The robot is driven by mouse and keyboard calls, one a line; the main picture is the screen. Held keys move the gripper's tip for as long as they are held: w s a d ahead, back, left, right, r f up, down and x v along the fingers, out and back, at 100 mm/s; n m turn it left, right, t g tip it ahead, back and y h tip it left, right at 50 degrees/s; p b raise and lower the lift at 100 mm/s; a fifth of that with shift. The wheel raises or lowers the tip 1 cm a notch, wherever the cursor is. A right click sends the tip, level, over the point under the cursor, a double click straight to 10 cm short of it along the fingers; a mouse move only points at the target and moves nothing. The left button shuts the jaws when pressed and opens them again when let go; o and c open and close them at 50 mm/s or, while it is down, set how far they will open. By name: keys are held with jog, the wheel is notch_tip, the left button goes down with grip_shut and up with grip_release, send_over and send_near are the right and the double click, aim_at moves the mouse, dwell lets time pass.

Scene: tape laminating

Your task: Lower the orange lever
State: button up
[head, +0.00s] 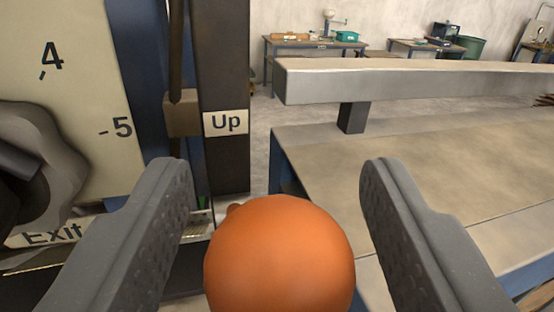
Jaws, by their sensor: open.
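The orange lever's round knob (279,258) is large and close at the bottom middle of the head view. My gripper (278,185) is open, with one dark grey finger to the left of the knob and one to the right. The knob sits between the fingers, and I see gaps on both sides at the upper part. The lever's shaft is mostly hidden behind the knob; only a small brownish bit shows at its upper left. A label reading "Up" (226,123) is on a dark upright post behind the knob.
At left is a dial plate (70,85) with numbers, a dark dial knob (38,180) and an "Exit" label (52,234). At right is a flat machine table (420,175) with a raised metal bar (400,82). Workbenches (318,44) stand far behind.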

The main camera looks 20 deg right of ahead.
jog(key=shift+w+d+r+p, duration=0.15)
jog(key=shift+w+p, duration=0.35)
jog(key=shift+p, duration=0.95)
jog(key=shift+w, duration=0.1)
jog(key=shift+w+f+p, duration=0.1)
jog(key=shift+f+p, duration=0.1)
jog(key=shift+p, duration=0.3)
